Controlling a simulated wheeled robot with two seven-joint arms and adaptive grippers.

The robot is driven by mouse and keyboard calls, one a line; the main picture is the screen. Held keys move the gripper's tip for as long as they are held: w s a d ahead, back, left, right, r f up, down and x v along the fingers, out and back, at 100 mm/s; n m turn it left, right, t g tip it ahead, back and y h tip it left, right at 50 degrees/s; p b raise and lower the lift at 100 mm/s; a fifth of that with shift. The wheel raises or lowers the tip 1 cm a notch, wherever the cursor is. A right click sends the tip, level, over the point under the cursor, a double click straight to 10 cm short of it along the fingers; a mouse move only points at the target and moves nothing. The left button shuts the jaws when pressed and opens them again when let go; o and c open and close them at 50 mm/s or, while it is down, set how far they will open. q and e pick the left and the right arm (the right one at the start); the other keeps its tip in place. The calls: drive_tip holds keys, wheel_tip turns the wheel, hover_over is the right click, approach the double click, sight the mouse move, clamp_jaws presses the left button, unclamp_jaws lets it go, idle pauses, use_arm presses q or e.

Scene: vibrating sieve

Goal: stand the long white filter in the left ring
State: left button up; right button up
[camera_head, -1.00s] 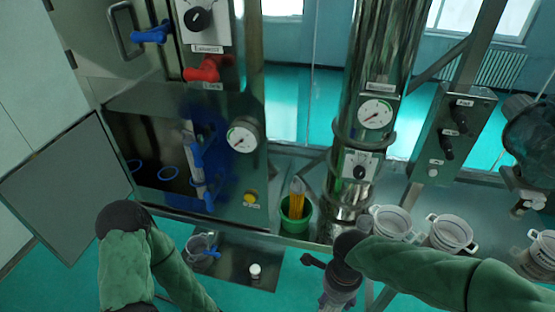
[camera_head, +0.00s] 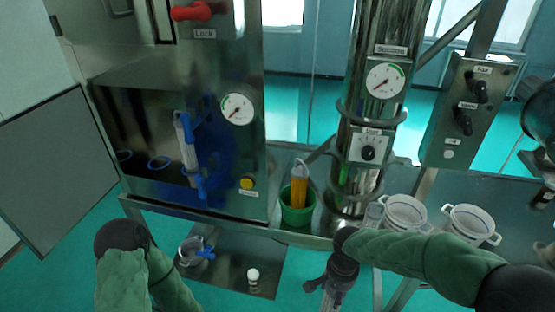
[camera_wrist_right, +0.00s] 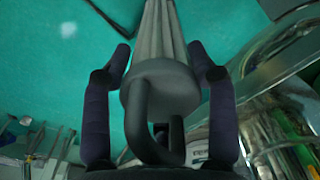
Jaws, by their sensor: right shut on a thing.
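My right gripper (camera_head: 322,288) is below the bench edge, right of the cabinet. In the right wrist view, my right gripper (camera_wrist_right: 160,95) is shut on the long filter (camera_wrist_right: 165,30), a pale grey, ridged cylinder. Its dark cap with a loop handle sits between the fingers. In the head view the filter (camera_head: 337,297) hangs below the hand and is cut off by the lower edge. The left ring (camera_head: 130,154) is blue and lies inside the open steel cabinet, far left of the gripper. My left gripper is out of view; only its arm shows at lower left.
A second blue ring (camera_head: 158,169) is right of the left one. A blue-and-white upright part (camera_head: 187,150) stands at the cabinet front. A green bucket (camera_head: 297,214), a steel column (camera_head: 377,120) and white pots (camera_head: 405,212) line the bench. The open door (camera_head: 55,165) is at left.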

use_arm(q)
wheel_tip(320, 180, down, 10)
drive_tip(key=b, duration=0.8)
drive_tip(key=shift+b, duration=0.3)
use_arm(e)
drive_tip(key=w+d+f+n, duration=0.1)
drive_tip(key=w+f+n, duration=0.1)
drive_tip(key=f, duration=0.5)
drive_tip(key=w+d+f+n, duration=0.1)
drive_tip(key=w+f+n, duration=0.1)
drive_tip(key=f+n, duration=0.3)
drive_tip(key=shift+w+f, duration=0.35)
drive_tip(key=shift+f, duration=0.6)
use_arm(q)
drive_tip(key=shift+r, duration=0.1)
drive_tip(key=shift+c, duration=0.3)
use_arm(e)
drive_tip(key=shift+a, duration=0.1)
